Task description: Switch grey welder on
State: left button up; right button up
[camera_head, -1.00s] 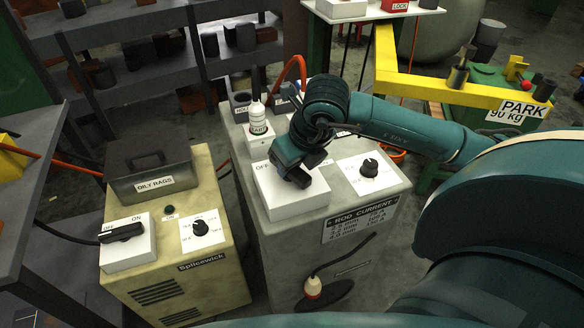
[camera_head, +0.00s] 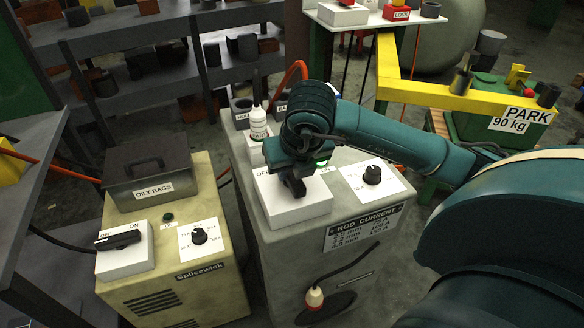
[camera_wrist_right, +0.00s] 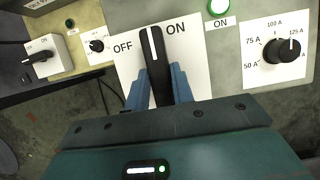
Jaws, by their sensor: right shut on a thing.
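The grey welder (camera_head: 296,250) stands in the middle of the head view. Its white switch plate (camera_head: 290,210) is marked OFF and ON. My right gripper (camera_wrist_right: 158,85) is shut on the black switch handle (camera_wrist_right: 152,68), with a blue finger on each side. In the wrist view the handle's white line points up between OFF and ON. The lamp above the ON label (camera_wrist_right: 219,8) glows green, and a green glow also shows beside the gripper in the head view (camera_head: 322,162). My left gripper is out of view.
A yellowish Splicewick welder (camera_head: 190,270) stands left, with its own switch (camera_head: 118,240), dark lamp and an oily-rags box (camera_head: 150,170). A yellow beam (camera_head: 450,95) lies behind my arm.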

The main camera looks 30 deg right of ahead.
jog(key=o, duration=1)
pick_arm(q)
jog(key=p, duration=0.1)
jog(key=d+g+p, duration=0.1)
jog(key=p, duration=0.1)
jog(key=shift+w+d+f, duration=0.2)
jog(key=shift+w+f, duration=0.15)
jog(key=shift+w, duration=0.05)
pick_arm(e)
jog(key=v, duration=1.3)
jog(key=shift+r, duration=0.1)
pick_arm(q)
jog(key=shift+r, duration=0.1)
